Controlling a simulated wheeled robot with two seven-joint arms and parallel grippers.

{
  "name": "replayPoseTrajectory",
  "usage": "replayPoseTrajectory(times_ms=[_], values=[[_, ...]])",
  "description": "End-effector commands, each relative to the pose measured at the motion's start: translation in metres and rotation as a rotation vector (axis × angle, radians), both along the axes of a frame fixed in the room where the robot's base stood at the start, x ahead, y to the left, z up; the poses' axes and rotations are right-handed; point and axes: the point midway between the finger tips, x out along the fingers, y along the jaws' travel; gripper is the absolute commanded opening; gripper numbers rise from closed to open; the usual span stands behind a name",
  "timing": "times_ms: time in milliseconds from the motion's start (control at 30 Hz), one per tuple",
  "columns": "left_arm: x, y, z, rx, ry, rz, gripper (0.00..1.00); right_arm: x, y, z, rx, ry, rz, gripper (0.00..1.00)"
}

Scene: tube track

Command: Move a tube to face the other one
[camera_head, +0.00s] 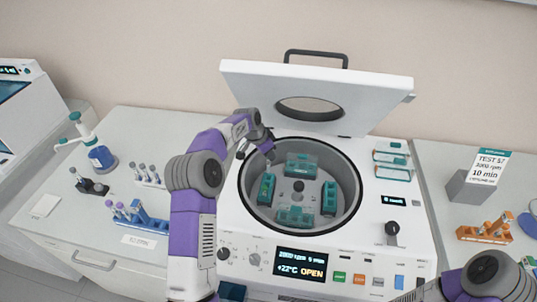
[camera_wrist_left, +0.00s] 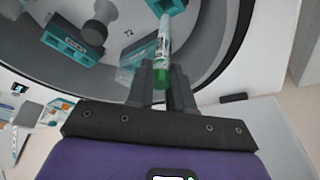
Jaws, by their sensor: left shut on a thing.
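The open centrifuge bowl (camera_head: 345,164) holds several teal buckets around a central hub (camera_head: 298,186). My left gripper (camera_head: 271,157) reaches into the upper left of the bowl, between the back bucket (camera_head: 302,160) and the left bucket (camera_head: 266,188). In the left wrist view its fingers (camera_wrist_left: 160,92) are shut on a green-capped tube (camera_wrist_left: 163,45) with a white label. The tube's far end is at a teal bucket (camera_wrist_left: 168,5); I cannot tell how deep it sits. In the head view the gripper hides this tube. The other tube is not clear. My right gripper is outside the frame.
The centrifuge lid (camera_head: 350,92) stands open behind the bowl. The control panel (camera_head: 300,266) reads OPEN. A blue tube rack (camera_head: 145,222) and a bottle (camera_head: 102,158) stand on the left bench. An orange rack (camera_head: 485,233) and grey block (camera_head: 470,190) stand at right.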

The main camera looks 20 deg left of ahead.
Motion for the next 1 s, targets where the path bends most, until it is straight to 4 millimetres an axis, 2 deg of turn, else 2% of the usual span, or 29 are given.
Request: replayPoseTrajectory(times_ms=[167,633,1000], values=[[0.0,0.0,0.007,0.0,0.0,0.0,0.04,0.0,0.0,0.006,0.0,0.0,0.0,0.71],[0.0,0.0,0.045,0.0,0.0,0.0,0.04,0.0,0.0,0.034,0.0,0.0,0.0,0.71],[0.0,0.0,0.047,0.0,0.0,0.0,0.04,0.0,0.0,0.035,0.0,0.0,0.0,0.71]])
